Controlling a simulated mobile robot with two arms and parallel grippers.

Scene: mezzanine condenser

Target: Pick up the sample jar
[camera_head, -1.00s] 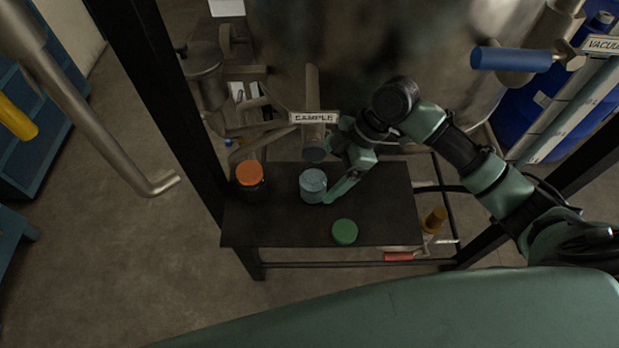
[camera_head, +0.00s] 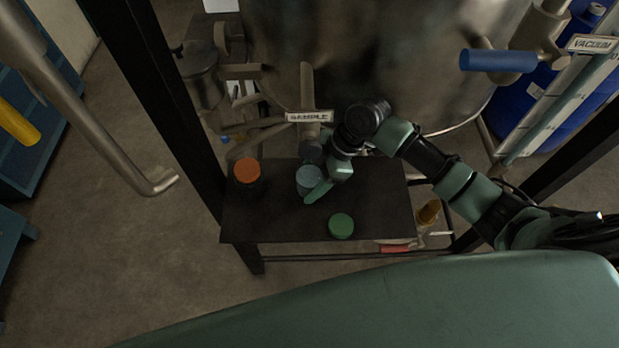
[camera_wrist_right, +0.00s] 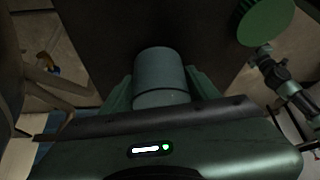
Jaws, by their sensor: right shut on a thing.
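The sample jar (camera_head: 308,178) is a small pale blue-grey cylinder on the dark table, below the pipe outlet with the SAMPLE label. In the right wrist view the jar (camera_wrist_right: 160,75) sits between the two green fingers of my right gripper (camera_wrist_right: 160,96). In the head view my right gripper (camera_head: 318,188) reaches it from the right and is shut on it; a finger covers part of the jar's near side. I cannot tell whether the jar is clear of the tabletop. My left gripper is not in view.
The dark table (camera_head: 270,222) also holds an orange-lidded jar (camera_head: 247,170) at the left and a green lid (camera_head: 341,226) near the front edge. The sample outlet (camera_head: 312,150) hangs close above the jar. A black post (camera_head: 160,110) stands left of the table.

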